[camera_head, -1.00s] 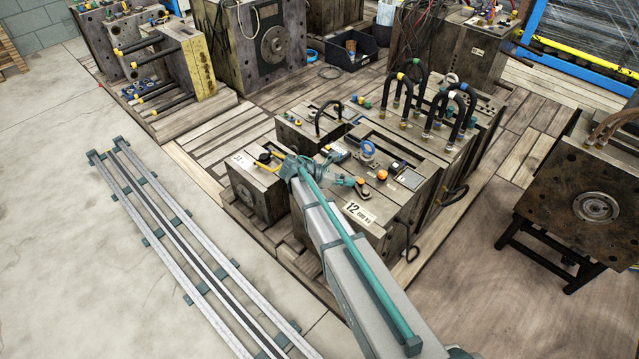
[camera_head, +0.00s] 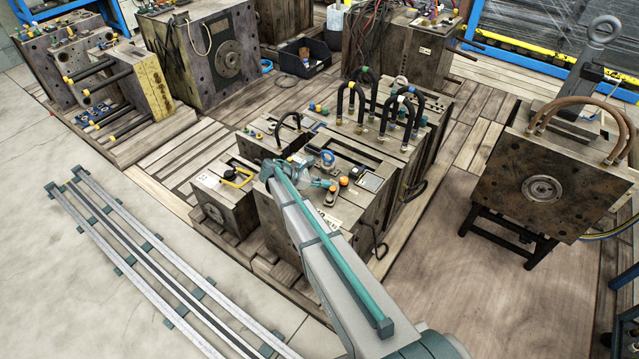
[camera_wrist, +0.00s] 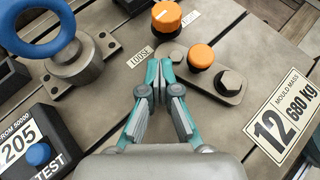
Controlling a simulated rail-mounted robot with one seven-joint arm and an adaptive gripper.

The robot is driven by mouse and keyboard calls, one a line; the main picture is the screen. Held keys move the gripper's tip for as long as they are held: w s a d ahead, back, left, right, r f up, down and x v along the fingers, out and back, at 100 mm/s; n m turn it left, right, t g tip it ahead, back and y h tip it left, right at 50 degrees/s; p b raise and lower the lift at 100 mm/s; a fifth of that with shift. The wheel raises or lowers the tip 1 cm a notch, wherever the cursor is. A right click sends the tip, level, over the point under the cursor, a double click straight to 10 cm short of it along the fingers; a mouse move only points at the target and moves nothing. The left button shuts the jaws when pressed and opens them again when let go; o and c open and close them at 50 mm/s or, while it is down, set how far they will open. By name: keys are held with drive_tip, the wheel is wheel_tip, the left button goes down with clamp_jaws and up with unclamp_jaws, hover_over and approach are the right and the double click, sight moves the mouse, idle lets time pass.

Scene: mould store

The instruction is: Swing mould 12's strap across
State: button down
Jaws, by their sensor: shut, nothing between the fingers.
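Mould 12 (camera_head: 352,213) stands on the wooden decking, and its top fills the wrist view around the "12" plate (camera_wrist: 280,122). A "LOOSE" label (camera_wrist: 140,57) lies left of the fingertips. My gripper (camera_wrist: 159,66) is shut and empty, pointing down over the top, left of the strap's orange knob, with a visible gap. It also shows in the head view (camera_head: 326,184). Whether the tips touch the surface I cannot tell.
A larger orange knob (camera_wrist: 166,17) stands beyond the fingertips. A blue ring (camera_wrist: 38,30) on a metal base and a black test box (camera_wrist: 40,140) are on the left. Black hoses (camera_head: 400,110) arch behind. Another mould (camera_head: 543,180) stands on a black frame at right.

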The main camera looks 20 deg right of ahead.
drive_tip(key=shift+d+m+g, duration=0.45)
drive_tip(key=shift+m+g, duration=0.05)
drive_tip(key=shift+s+d+p, duration=0.1)
drive_tip(key=shift+d+p, duration=0.15)
drive_tip(key=shift+p, duration=0.1)
drive_tip(key=shift+d, duration=0.1)
drive_tip(key=v, duration=1.2)
